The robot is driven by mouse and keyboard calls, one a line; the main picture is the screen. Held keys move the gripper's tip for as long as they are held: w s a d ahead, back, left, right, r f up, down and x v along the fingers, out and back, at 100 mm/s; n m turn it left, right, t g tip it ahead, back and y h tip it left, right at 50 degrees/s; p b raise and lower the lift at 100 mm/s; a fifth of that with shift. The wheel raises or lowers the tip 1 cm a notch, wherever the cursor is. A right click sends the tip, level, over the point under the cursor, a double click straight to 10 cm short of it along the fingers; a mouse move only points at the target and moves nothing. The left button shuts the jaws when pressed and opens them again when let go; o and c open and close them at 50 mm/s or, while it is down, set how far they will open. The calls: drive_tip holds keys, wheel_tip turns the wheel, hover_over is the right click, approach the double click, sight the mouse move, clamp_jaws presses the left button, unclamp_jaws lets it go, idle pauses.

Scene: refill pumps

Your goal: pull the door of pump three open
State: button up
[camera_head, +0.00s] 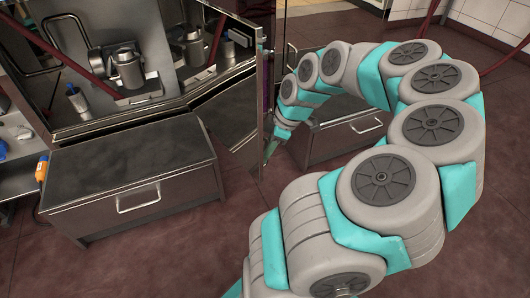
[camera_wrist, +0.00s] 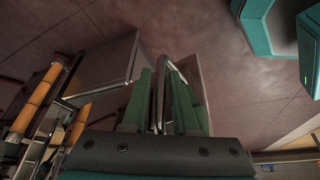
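A shiny metal door panel (camera_head: 225,75) stands at an angle to the cabinet, its free edge close to my arm's end. No pump number is readable on it. My gripper (camera_head: 274,146) is low beside that edge and mostly hidden by its small size and my arm. In the wrist view, the two green fingers of my gripper (camera_wrist: 167,85) lie on either side of an upright metal bar, the door handle (camera_wrist: 160,95). The fingers look closed on the bar, with little gap showing.
A dark metal box with a front handle (camera_head: 130,180) stands at the left below the pump fittings (camera_head: 125,70). Another handled metal box (camera_head: 345,130) is behind my arm. Orange tubes (camera_wrist: 38,98) show at the wrist view's left. Reddish floor lies open in front.

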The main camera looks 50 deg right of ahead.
drive_tip(key=v, duration=0.7)
drive_tip(key=shift+r+p, duration=0.15)
drive_tip(key=shift+p, duration=0.2)
drive_tip(key=shift+s, duration=0.1)
